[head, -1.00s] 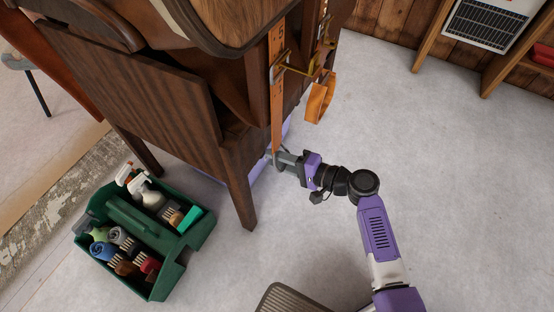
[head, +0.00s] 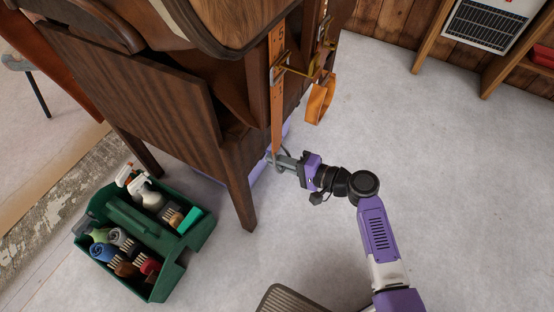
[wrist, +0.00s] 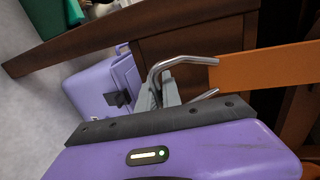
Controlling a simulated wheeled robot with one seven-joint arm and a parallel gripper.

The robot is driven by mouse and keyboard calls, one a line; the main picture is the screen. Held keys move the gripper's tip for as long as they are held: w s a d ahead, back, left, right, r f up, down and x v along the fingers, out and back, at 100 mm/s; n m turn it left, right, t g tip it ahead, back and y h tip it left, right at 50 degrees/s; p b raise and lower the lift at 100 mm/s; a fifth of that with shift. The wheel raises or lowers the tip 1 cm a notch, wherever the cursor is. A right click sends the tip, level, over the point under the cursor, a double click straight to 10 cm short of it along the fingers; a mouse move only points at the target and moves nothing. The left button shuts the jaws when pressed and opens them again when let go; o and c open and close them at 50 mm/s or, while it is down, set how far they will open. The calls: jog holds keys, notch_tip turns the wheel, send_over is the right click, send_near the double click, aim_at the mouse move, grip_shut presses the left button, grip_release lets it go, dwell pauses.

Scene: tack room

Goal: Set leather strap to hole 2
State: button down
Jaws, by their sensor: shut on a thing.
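The orange-brown leather strap (head: 277,110) hangs down the side of the wooden stand, with a number 5 near its top. It passes a metal buckle (head: 279,73) with a brass-coloured bar beside it. My gripper (head: 276,158) is at the strap's lower end, shut on it, with the arm reaching in from the right. In the wrist view, my gripper's bent metal fingers (wrist: 213,77) meet the end of the strap (wrist: 265,65), which runs off to the right. The exact grip is partly hidden. I cannot tell which hole the buckle's prong is at.
The dark wooden stand (head: 165,95) rises beside the strap, with a leg (head: 240,190) near my gripper. Another orange strap loop (head: 320,100) hangs to the right. A green grooming tote (head: 165,270) with brushes and bottles sits at lower left. The floor at right is clear.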

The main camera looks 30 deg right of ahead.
jog(key=shift+r, duration=0.1)
dwell(0.8)
notch_tip(320, 180, up, 3)
jog(key=shift+d+f+p, duration=0.1)
jog(key=shift+p, duration=1.15)
jog(key=c, duration=1.5)
grip_release()
jog(key=shift+s, duration=0.1)
jog(key=p+v, duration=0.1)
jog(key=v, duration=0.6)
jog(key=shift+s+d+p, duration=0.2)
jog(key=shift+s+p, duration=0.1)
jog(key=shift+p, duration=0.05)
